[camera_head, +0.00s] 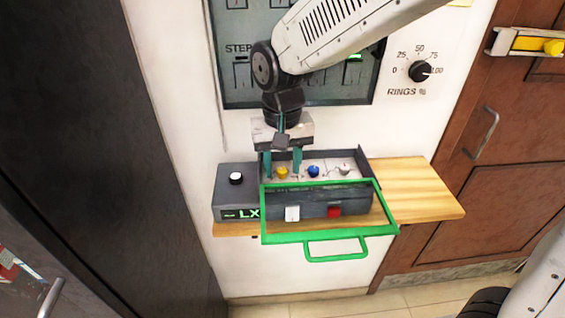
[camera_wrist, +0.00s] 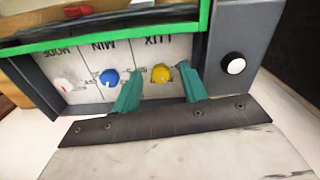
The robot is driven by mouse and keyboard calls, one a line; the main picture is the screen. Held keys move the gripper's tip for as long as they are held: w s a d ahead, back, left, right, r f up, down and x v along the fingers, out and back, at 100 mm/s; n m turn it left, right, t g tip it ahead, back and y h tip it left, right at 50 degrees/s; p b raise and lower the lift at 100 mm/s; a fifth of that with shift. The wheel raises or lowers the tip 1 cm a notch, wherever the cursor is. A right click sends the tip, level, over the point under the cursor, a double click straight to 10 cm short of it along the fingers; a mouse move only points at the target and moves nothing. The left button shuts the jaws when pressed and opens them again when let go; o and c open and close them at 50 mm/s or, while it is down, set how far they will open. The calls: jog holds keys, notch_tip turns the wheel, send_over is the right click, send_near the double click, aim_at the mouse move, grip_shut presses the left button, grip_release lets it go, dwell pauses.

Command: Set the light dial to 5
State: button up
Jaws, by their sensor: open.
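The yellow dial (camera_head: 282,173) sits at the left of a row of small knobs on a pale panel inside the grey box. In the wrist view the yellow dial (camera_wrist: 162,74) is beside a label that reads LUX upside down. My gripper (camera_head: 283,172) points down over it, open. In the wrist view the teal fingertips of my gripper (camera_wrist: 158,76) stand on either side of the yellow dial, with a gap to each; I cannot tell their exact height. The dial's setting is too small to read. A small display (camera_head: 243,214) shows green "LX"; its number is hidden.
A blue knob (camera_head: 313,171) and a white knob (camera_head: 344,168) stand close to the right. A green-framed cover (camera_head: 336,258) hangs open in front. A white round button (camera_head: 236,178) is at the left. A wooden shelf (camera_head: 425,190) supports the box.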

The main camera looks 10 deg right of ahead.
grip_shut()
jog(key=shift+n, duration=0.4)
jog(key=n, duration=0.5)
jog(key=shift+d+n, duration=0.1)
jog(key=shift+n, duration=0.2)
jog(key=n, duration=0.5)
jog(key=shift+w, duration=0.1)
jog(key=shift+n, duration=0.4)
grip_release()
